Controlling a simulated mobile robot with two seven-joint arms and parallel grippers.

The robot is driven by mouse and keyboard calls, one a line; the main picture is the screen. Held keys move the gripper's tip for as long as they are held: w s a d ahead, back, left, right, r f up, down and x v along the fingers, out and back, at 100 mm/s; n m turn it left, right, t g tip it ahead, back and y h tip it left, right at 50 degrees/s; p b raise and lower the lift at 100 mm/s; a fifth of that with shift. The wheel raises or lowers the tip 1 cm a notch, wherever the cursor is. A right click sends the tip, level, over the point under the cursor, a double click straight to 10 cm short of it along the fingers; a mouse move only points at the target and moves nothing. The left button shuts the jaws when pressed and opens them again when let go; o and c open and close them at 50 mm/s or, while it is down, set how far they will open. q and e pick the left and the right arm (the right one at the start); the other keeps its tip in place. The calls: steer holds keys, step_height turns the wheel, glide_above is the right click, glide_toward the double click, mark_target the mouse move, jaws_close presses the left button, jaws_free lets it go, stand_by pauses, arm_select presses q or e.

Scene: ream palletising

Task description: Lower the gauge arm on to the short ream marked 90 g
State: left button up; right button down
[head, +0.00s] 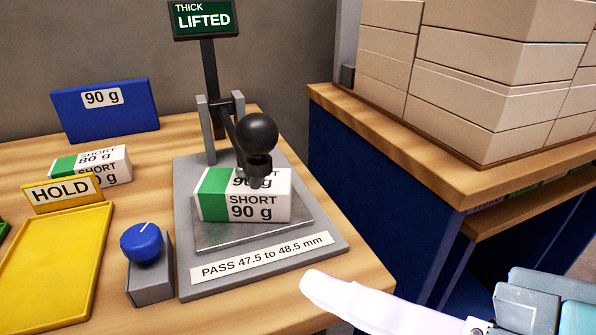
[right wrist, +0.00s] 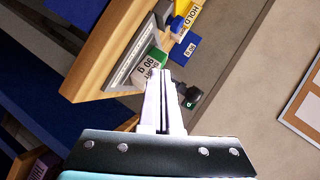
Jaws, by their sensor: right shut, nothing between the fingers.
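The short ream marked 90 g (head: 258,208), white with a green end, lies on the gauge's metal plate (head: 225,238). It also shows in the right wrist view (right wrist: 150,67), beyond my fingertips. The gauge arm (head: 232,128), with a black ball knob (head: 257,132), hangs over the ream; its display (head: 203,18) reads THICK LIFTED. The arm's foot hides part of the ream's top. My right gripper (head: 308,282) is shut and empty, in front of the gauge base's right corner, apart from the knob; its fingers also show in the right wrist view (right wrist: 165,76). My left gripper is out of view.
A blue knob (head: 142,242) on a grey block and a yellow HOLD tray (head: 55,265) stand left of the gauge. An 80 g ream (head: 110,158) and a blue 90 g bin (head: 105,115) are behind. Stacked cartons (head: 480,95) stand on the right-hand bench.

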arm_select(q)
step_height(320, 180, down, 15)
steer(key=b, duration=1.3)
arm_select(e)
steer(key=w+d+f+m+t+y, duration=0.1)
steer(key=d+f+m+t+y, duration=0.2)
steer(key=m, duration=0.6)
steer(key=d+f+m+t+y, duration=0.1)
steer(key=d+f+m+t, duration=0.2)
steer(key=m, duration=0.5)
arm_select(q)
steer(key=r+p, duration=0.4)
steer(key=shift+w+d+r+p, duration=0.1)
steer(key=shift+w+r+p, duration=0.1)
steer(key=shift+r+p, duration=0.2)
arm_select(e)
steer(key=w+a+r+t, duration=0.1)
steer(key=w+a+r, duration=0.7)
steer(key=shift+w+r+m, duration=0.15)
steer(key=shift+r+m, duration=0.15)
steer(key=shift+m, duration=0.1)
